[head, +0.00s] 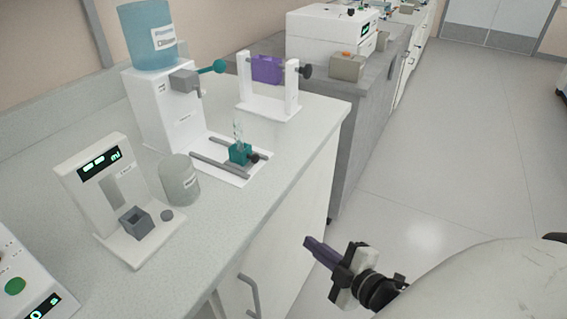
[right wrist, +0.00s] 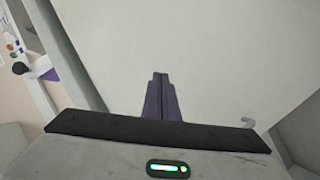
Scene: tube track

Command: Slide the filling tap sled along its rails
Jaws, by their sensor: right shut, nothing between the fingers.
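The filling tap sled (head: 241,153) is a small teal block with a clear tube standing upright in it and a dark knob at its front. It sits on two grey rails (head: 208,161) on a white base, in front of the white dispenser (head: 158,110) with a blue tank (head: 147,35) and a tap with a teal-ended lever (head: 211,68). My right gripper (head: 308,241) is shut and empty, out over the floor to the right of the bench and well apart from the sled. Its purple fingers show closed together in the right wrist view (right wrist: 161,98). My left gripper is not in view.
A white frame (head: 291,90) with a purple block (head: 266,68) stands behind the rails. A measuring stand (head: 105,172) and a grey cup (head: 180,181) are at the left on the bench. The floor (head: 450,160) right of the bench is clear.

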